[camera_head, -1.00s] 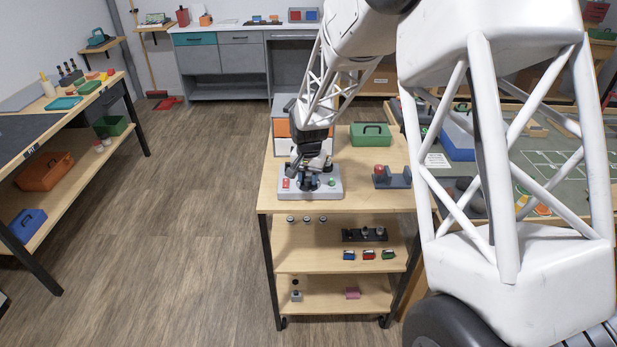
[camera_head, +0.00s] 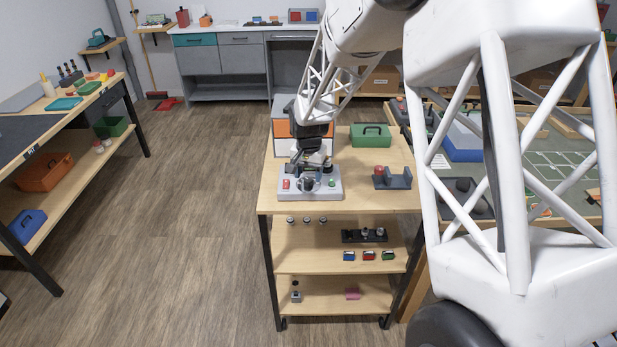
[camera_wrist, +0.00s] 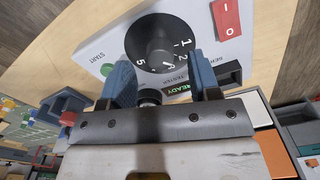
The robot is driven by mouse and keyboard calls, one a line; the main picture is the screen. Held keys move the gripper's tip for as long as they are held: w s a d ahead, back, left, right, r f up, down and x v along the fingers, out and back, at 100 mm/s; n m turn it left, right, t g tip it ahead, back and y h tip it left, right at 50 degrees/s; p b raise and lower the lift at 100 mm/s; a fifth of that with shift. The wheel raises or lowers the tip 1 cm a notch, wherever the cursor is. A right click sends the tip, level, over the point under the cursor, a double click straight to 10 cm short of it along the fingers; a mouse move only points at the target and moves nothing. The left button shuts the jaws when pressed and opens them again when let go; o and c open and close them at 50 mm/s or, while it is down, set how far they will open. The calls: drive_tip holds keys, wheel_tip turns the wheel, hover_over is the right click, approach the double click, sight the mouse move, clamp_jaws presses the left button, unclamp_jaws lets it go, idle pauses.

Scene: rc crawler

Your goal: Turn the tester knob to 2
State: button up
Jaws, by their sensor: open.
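The tester (camera_head: 290,196) is a light grey box on the wooden cart top. Its round black knob (camera_wrist: 160,38) shows in the wrist view, with white numbers around it, including 1, 2 and 5. I cannot tell which number the knob points to. The knob also shows in the head view (camera_head: 307,184). My gripper (camera_wrist: 160,62) is open and empty, with one blue finger to each side below the knob in the wrist view. The fingers are apart from the knob. In the head view my gripper (camera_head: 314,167) is over the tester's back part.
The tester has a red switch (camera_wrist: 226,17), a green START button (camera_wrist: 108,69) and a lit READY display (camera_wrist: 178,89). A dark grey holder with a red-topped part (camera_head: 392,178) stands right of it. A green case (camera_head: 370,135) and a drawer unit (camera_head: 284,128) stand behind.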

sight(309, 180)
drive_tip(key=shift+r, duration=3)
drive_tip(key=shift+s+d+r, duration=0.15)
drive_tip(key=shift+r, duration=0.1)
drive_tip(key=s+d+r+n, duration=0.1)
drive_tip(key=s+d+r, duration=0.3)
drive_tip(key=s, duration=0.2)
drive_tip(key=s+d+r+t, duration=0.1)
drive_tip(key=s+d+r, duration=0.2)
drive_tip(key=s+r, duration=0.3)
drive_tip(key=s+d+r+n, duration=0.1)
drive_tip(key=s+d+r, duration=0.25)
drive_tip(key=s, duration=0.35)
drive_tip(key=s+d, duration=0.3)
drive_tip(key=s, duration=0.9)
drive_tip(key=s+d+n+t, duration=0.1)
drive_tip(key=s+d, duration=0.3)
drive_tip(key=s, duration=0.8)
drive_tip(key=shift+r+t, duration=0.3)
drive_tip(key=shift+r, duration=0.1)
